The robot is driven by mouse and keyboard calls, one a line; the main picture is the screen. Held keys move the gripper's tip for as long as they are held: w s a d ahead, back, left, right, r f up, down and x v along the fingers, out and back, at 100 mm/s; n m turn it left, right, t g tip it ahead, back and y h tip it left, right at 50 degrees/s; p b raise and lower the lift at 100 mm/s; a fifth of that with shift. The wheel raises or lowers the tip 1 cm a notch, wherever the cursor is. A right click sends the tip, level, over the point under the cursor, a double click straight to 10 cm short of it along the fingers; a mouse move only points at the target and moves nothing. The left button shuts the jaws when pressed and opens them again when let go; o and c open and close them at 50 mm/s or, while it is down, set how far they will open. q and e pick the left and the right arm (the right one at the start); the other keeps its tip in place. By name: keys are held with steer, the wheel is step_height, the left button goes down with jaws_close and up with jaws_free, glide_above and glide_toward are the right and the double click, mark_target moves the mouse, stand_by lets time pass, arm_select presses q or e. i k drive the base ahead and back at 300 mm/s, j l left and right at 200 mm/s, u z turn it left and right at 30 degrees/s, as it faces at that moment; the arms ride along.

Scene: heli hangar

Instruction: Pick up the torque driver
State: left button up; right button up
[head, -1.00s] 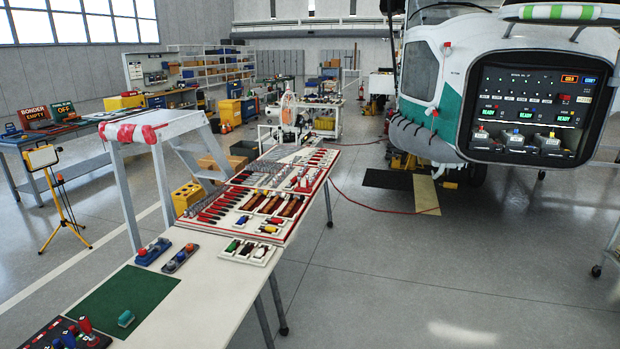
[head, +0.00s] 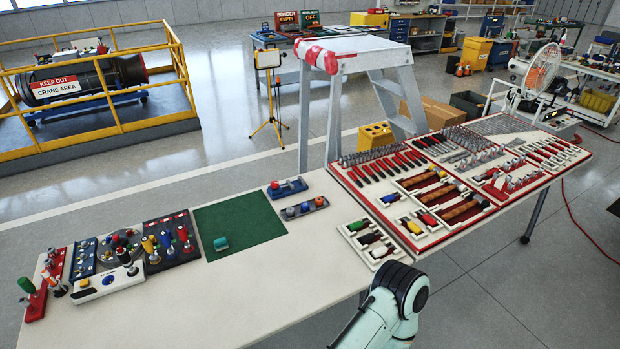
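I cannot tell which item is the torque driver. Small handled tools with green, red and black ends lie in a white tray (head: 369,241) at the table's near edge. More drivers with coloured handles lie in the large red-edged tool board (head: 455,226) to its right. Several upright coloured handles stand in racks at the left end, among them a dark rack (head: 171,241) and a red stand with a green-topped handle (head: 33,300). A small teal cylinder (head: 221,243) lies on the green mat. Neither gripper shows; only a pale arm link of mine is at the bottom.
The long white table (head: 270,290) has clear room along its front. A blue holder (head: 287,188) and a grey holder (head: 304,208) sit beside the green mat (head: 240,224). A stepladder (head: 340,95) stands behind the table. A yellow-railed crane area (head: 95,120) is at the back left.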

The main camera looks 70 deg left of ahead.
mark_target(127, 262)
steer(key=i+z, duration=0.1)
steer(key=z, duration=0.65)
steer(key=i+j+z, duration=0.1)
steer(key=z, duration=0.3)
steer(key=i+j+z, duration=0.1)
steer(key=z, duration=3.9)
